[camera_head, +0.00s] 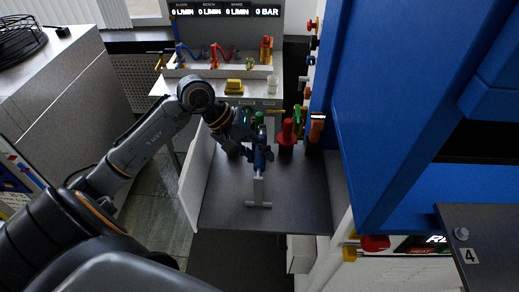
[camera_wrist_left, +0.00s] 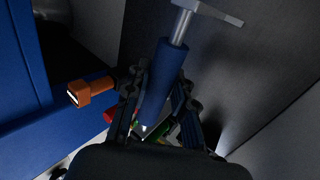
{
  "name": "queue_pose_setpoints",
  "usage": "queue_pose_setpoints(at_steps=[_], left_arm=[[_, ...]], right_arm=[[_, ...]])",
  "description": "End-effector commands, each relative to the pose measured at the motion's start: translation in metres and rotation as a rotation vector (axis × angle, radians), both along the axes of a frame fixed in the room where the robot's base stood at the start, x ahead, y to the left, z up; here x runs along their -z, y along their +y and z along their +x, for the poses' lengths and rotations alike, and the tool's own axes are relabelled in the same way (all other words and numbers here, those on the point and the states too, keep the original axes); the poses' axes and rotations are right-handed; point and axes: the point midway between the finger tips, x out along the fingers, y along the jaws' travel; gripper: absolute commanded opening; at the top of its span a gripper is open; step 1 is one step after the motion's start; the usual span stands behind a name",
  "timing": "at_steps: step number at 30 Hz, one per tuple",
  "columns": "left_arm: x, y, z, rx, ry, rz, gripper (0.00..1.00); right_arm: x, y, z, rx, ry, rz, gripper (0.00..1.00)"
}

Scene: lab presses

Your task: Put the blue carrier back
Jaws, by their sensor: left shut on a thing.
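The blue carrier (camera_wrist_left: 163,85) is a blue cylinder with a grey rod and a flat crossbar at its end. My left gripper (camera_wrist_left: 160,115) is shut on its blue body. In the head view my left gripper (camera_head: 262,155) is above a dark shelf (camera_head: 300,185), with the carrier's grey T-shaped end (camera_head: 258,190) towards the viewer. I cannot tell whether that end touches the shelf. The gripper hides most of the blue body in the head view. My right gripper is not in view.
A red carrier (camera_head: 287,136), a green one (camera_head: 297,118) and an orange one (camera_head: 317,127) stand at the shelf's back right. A white panel (camera_head: 197,175) borders its left. A large blue press (camera_head: 405,90) closes off the right. The shelf's front is clear.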

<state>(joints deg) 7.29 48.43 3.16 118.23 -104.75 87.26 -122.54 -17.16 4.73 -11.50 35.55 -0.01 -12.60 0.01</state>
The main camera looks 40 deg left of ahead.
Motion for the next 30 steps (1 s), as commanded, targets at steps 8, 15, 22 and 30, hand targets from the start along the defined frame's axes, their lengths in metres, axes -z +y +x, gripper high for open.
queue_pose_setpoints(at_steps=[8, 15, 22, 30], left_arm=[[0.0006, 0.0000, 0.0010, -0.001, -0.006, -0.001, 0.00], [0.0038, 0.0000, 0.0003, 0.000, -0.001, 0.001, 0.37], [0.0038, 0.0000, 0.0002, -0.001, -0.001, 0.000, 0.47], [-0.0010, 0.0028, -0.0007, -0.002, -0.002, 0.001, 0.47]], right_arm=[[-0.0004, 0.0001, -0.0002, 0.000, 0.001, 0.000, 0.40], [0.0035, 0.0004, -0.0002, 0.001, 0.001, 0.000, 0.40], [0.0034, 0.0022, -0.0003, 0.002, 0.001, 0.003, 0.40], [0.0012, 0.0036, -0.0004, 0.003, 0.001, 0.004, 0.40]])
